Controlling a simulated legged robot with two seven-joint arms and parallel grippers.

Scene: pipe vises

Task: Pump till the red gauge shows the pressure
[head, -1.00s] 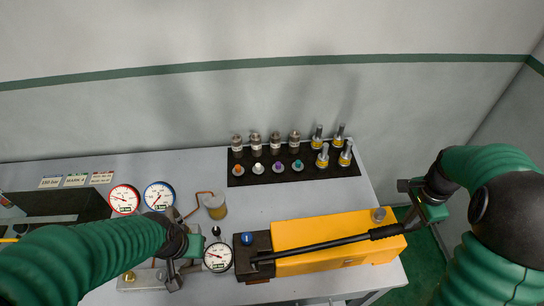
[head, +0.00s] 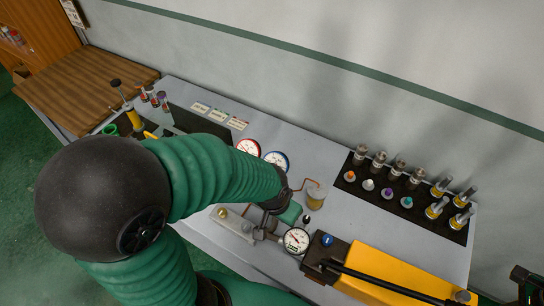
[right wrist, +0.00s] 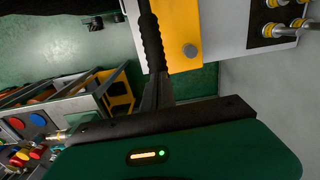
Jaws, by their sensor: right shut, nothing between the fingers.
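The red-rimmed gauge (head: 248,148) stands at the back of the bench in the head view, partly covered by my left arm; its reading is too small to tell. The yellow hand pump (head: 372,268) has a long black lever (head: 385,286), lying low along its top. The lever's ribbed grip shows in the right wrist view (right wrist: 151,40). A black-rimmed gauge (head: 296,240) sits left of the pump. My left gripper (head: 262,232) is beside it at the fittings; its jaws are unclear. My right gripper (right wrist: 158,95) is shut and empty by the grip's end; contact is unclear.
A blue-rimmed gauge (head: 277,160) stands beside the red one. A cup (head: 316,196) and a copper tube stand behind the fittings. A black rack (head: 405,190) of plugs and fittings lies at the back right. A wooden table (head: 85,85) is at the far left.

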